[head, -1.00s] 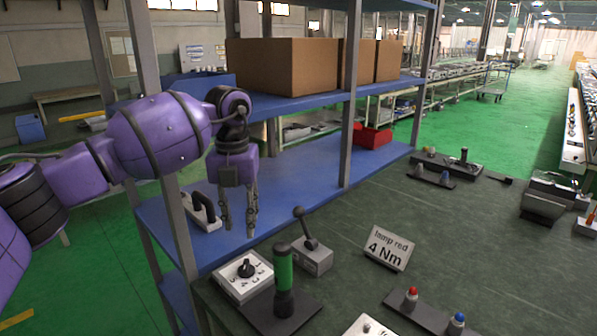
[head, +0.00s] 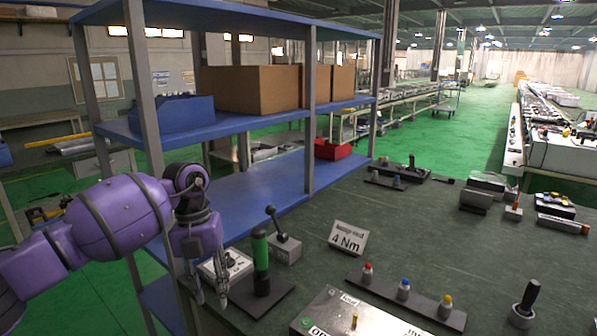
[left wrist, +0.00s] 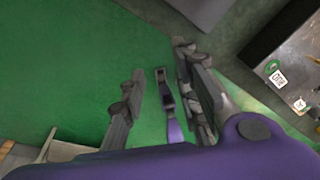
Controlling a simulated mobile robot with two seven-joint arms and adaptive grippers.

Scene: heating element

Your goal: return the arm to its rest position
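My left arm is purple and comes in from the left in the head view. Its gripper (head: 211,298) hangs with the fingers pointing down, at the near left edge of the dark table, and overlaps a white switch box (head: 240,266) in the picture. Whether it touches the box cannot be told. In the left wrist view the two fingers (left wrist: 160,62) stand apart with green floor showing between them, and no held object shows. My right gripper is in neither view.
A green-handled post (head: 260,250) and a grey lever box (head: 284,248) stand close to the gripper. A blue shelf rack (head: 262,192) with grey posts stands behind. A steel panel (head: 335,310) and a lamp strip (head: 385,293) lie to the right. Green floor is open at left.

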